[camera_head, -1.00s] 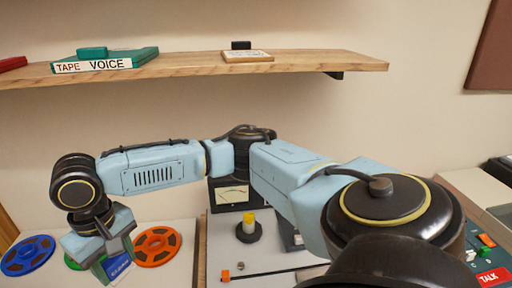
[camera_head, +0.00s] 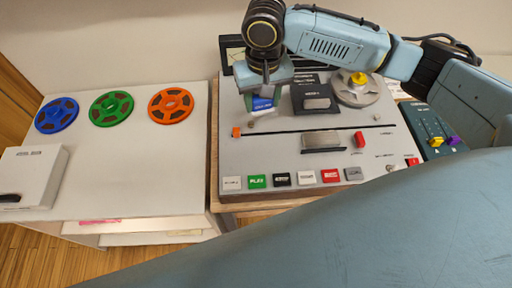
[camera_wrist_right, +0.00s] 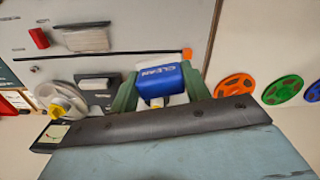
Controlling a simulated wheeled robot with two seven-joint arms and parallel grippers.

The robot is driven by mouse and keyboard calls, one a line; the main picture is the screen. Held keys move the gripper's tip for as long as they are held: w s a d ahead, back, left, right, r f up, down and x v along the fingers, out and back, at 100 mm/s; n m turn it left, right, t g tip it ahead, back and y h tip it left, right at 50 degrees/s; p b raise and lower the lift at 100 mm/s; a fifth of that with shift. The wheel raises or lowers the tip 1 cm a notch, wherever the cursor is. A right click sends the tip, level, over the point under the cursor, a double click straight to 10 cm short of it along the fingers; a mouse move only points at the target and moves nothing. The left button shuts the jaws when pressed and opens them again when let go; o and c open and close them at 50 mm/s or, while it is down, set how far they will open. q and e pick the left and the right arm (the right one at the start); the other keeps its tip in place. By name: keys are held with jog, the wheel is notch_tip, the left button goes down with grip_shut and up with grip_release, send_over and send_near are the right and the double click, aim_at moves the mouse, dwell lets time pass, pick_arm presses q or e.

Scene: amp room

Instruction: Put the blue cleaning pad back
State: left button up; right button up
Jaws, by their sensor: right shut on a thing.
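The blue cleaning pad (camera_wrist_right: 158,78), marked "CLEAN", shows between the green fingers of my right gripper (camera_wrist_right: 160,90) in the right wrist view. My right gripper is shut on it. In the head view my right gripper (camera_head: 263,92) hangs over the upper left part of the tape machine's light grey panel (camera_head: 290,150). There a blue bit of the pad (camera_head: 262,103) shows below it. I cannot tell whether the pad touches the panel. My left gripper is in neither view.
The panel carries a dark block (camera_head: 316,97), a reel with a yellow hub (camera_head: 358,88), an orange slider knob (camera_head: 236,132) and a row of push buttons. Blue, green and orange reels (camera_head: 170,105) lie on the white counter at left, beside a white box (camera_head: 33,178).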

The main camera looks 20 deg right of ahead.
jog(key=s+a+f+m+p, duration=0.2)
jog(key=a+f, duration=0.3)
jog(key=f, duration=0.1)
jog(key=b, duration=0.1)
send_over(247, 159)
notch_tip(247, 159, down, 6)
jog(key=shift+f, duration=0.2)
notch_tip(247, 159, down, 4)
jog(key=shift+f+b, duration=0.1)
jog(key=shift+b, duration=0.25)
jog(key=o, duration=0.9)
